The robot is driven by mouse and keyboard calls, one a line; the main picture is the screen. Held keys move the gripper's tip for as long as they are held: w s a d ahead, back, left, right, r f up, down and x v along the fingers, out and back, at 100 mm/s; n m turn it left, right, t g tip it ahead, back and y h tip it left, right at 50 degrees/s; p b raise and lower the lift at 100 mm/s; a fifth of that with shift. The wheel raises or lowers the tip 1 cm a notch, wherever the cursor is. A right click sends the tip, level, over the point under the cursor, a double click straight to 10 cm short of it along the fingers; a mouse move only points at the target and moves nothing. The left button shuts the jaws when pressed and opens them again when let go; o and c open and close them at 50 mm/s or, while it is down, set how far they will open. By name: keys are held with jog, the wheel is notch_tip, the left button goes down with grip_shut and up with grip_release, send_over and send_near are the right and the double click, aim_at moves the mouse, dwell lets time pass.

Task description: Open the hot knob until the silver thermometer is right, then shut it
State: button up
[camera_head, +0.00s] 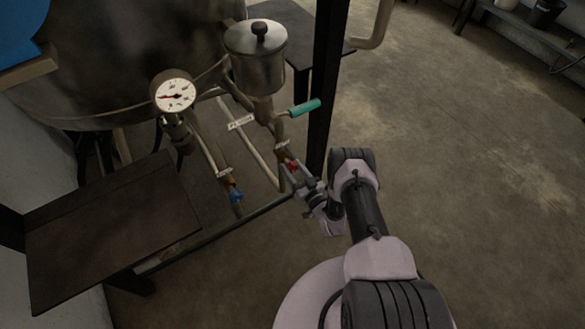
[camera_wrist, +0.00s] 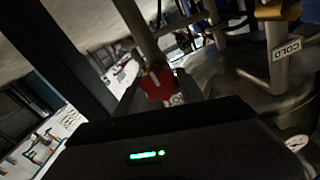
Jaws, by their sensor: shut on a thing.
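The red hot knob (camera_head: 292,167) sits on a pipe low in the middle of the head view. My gripper (camera_head: 297,173) is shut on it. In the wrist view the red knob (camera_wrist: 157,84) shows a white line on its face and lies between the jaws, which are partly dark. The silver thermometer (camera_head: 175,92) is a round white dial in a silver rim at the upper left, with a red mark and a dark pointer. Its reading is too small to tell. A blue knob (camera_head: 236,195) is on the neighbouring pipe to the left.
A lidded metal pot (camera_head: 256,60) stands above the pipes, with a green-handled lever (camera_head: 305,108) below it. A dark post (camera_head: 326,80) rises just behind my gripper. A dark flat table (camera_head: 105,225) is at the left. Open floor (camera_head: 470,170) lies to the right.

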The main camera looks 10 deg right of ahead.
jog(key=shift+n, duration=0.3)
jog(key=n+p, duration=0.2)
jog(key=n, duration=0.2)
jog(key=n+p, duration=0.1)
jog(key=n, duration=0.5)
jog(key=shift+a, duration=0.15)
jog(key=n+p, duration=0.1)
jog(key=n, duration=0.4)
jog(key=shift+f, duration=0.1)
jog(key=n+p, duration=0.1)
jog(key=n, duration=0.4)
jog(key=shift+s+f+n, duration=0.1)
jog(key=shift+n, duration=0.2)
jog(key=o, duration=1.4)
jog(key=shift+c, duration=0.2)
